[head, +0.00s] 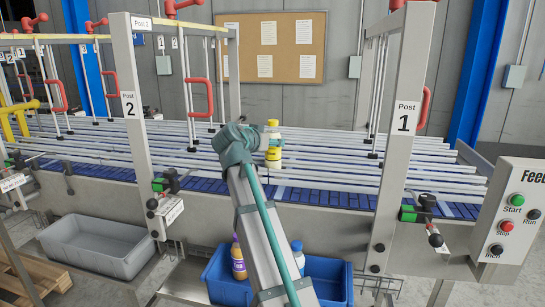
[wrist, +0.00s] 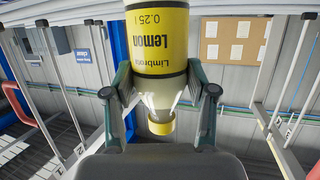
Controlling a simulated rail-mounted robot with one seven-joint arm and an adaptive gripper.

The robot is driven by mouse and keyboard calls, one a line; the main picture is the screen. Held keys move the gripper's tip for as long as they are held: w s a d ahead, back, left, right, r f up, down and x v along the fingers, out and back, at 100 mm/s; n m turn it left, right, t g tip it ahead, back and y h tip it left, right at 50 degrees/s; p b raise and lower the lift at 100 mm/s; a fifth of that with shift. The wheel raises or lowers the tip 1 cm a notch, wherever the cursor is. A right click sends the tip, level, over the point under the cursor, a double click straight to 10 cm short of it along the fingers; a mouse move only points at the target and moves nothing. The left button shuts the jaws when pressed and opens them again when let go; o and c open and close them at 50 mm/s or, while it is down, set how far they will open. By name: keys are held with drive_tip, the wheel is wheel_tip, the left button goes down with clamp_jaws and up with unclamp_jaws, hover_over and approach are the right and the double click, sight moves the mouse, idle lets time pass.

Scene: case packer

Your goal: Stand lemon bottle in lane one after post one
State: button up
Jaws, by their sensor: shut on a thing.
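The lemon bottle (head: 273,157) has a yellow cap and a yellow label. It is upright in the head view, between Post 2 (head: 130,140) and Post 1 (head: 405,120), above the railed conveyor (head: 330,195). My gripper (head: 262,143) is shut on it from the left. In the wrist view the fingers (wrist: 160,98) clasp the bottle's narrowing shoulder, and its label (wrist: 158,40) reads Lemon upside down. I cannot tell whether its base touches the belt.
A grey tub (head: 95,245) stands at left. A control box (head: 513,212) is at right. Upright rods and red handles stand around the posts.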

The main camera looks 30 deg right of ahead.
sight(269, 155)
drive_tip(key=shift+f+p, duration=0.55)
drive_tip(key=shift+f, duration=1.85)
drive_tip(key=shift+f, duration=0.15)
drive_tip(key=o, duration=1.4)
drive_tip(key=shift+a+r, duration=0.1)
drive_tip(key=shift+r, duration=0.1)
drive_tip(key=b+v, duration=0.3)
drive_tip(key=v, duration=0.8)
drive_tip(key=shift+s+a, duration=0.3)
drive_tip(key=shift+r, duration=0.1)
